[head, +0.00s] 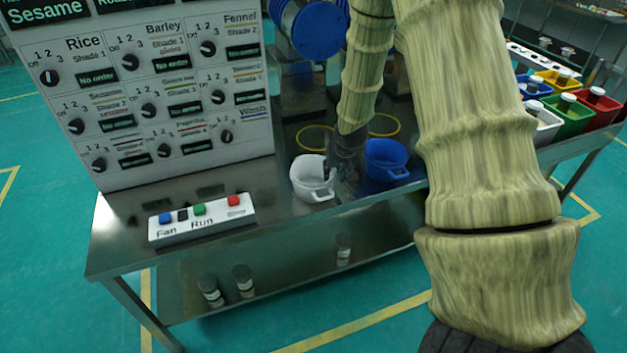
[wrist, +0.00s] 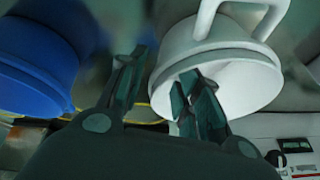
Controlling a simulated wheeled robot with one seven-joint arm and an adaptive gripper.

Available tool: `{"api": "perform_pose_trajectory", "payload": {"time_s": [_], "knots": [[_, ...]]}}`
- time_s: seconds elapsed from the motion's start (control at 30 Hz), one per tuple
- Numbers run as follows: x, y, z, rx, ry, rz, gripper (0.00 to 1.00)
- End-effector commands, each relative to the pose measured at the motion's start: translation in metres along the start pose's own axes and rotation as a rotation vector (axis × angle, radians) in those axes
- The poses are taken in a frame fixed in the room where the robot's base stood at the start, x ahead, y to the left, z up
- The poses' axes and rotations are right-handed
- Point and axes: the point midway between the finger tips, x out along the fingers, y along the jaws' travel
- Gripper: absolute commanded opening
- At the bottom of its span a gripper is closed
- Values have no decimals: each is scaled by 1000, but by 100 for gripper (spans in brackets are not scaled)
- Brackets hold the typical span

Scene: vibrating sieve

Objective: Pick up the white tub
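The white tub (head: 312,178) stands upright on the metal table, left of the blue tub (head: 386,160) in the head view. My gripper (head: 346,172) is low between the two tubs, at the white tub's right side. In the wrist view my gripper (wrist: 163,66) is open, with its fingers apart. One finger overlaps the mouth of the white tub (wrist: 238,52); the other is outside it, on the side of the blue tub (wrist: 35,65). Whether either finger touches the tub's wall I cannot tell.
A button box (head: 202,220) lies at the table's left front. A panel of dials (head: 150,100) stands behind it. Yellow rings (head: 316,137) mark the table behind the tubs. A blue drum (head: 318,30) hangs above. Coloured bins (head: 575,115) are at the right.

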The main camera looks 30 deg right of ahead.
Motion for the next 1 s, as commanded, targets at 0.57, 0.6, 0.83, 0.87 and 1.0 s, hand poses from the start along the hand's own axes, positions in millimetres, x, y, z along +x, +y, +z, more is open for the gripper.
{"api": "perform_pose_trajectory", "payload": {"time_s": [0.57, 0.6, 0.83, 0.87, 1.0], "knots": [[32, -3, 2, -1, -1, 0, 33], [32, -3, 2, -1, -1, -1, 33], [32, -2, 2, 0, -1, 0, 10], [32, -2, 2, 0, -1, 0, 4], [32, -2, 2, 0, 0, 0, 0]]}}
